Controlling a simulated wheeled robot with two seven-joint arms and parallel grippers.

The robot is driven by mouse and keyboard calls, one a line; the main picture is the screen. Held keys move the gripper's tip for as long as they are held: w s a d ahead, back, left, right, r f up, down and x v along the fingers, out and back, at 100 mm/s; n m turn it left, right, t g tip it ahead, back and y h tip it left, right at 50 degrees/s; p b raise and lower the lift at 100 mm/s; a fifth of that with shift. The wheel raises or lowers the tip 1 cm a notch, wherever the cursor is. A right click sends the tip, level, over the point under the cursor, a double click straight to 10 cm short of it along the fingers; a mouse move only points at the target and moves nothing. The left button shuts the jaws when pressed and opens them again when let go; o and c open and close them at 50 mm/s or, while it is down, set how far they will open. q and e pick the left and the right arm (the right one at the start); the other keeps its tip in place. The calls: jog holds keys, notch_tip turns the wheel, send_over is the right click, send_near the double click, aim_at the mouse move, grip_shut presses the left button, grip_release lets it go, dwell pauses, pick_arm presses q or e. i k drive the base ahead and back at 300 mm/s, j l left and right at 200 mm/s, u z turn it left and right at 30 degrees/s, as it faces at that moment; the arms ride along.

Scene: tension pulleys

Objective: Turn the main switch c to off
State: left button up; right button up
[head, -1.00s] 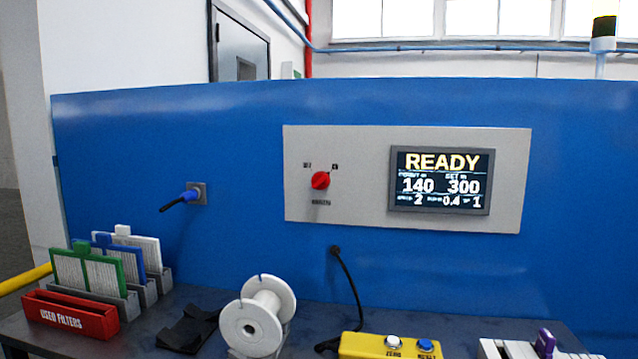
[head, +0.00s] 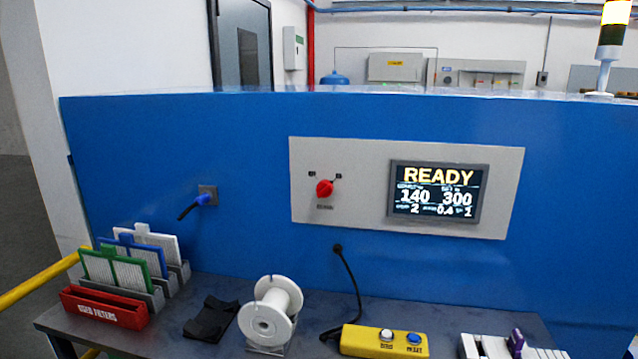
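The main switch (head: 324,188) is a red rotary knob on the left part of a light grey panel (head: 350,151). The panel is set in a blue wall. Small labels sit above the knob at left and right, and one below it; they are too small to read surely. A pale mark on the knob points toward the upper right label. A dark display (head: 436,192) to its right reads READY, 140 and 300. Neither gripper shows in the head view, and nothing touches the knob.
A dark table (head: 210,285) stands before the blue wall (head: 240,140). On it are a red used-filters box (head: 104,309), several framed filters (head: 128,262), a black cradle (head: 211,317), a white spool (head: 271,312), a yellow button box (head: 384,342) and a pale rack (head: 500,347). A blue plug (head: 203,200) sits in the wall.

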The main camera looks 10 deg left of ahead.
aim_at(324, 189)
jog(key=j+u, duration=0.2)
jog(key=u, duration=0.15)
jog(key=i+j+u, duration=0.15)
jog(key=u, duration=0.2)
jog(key=i+j+u, duration=0.1)
jog(key=u, duration=0.2)
jog(key=j, duration=0.1)
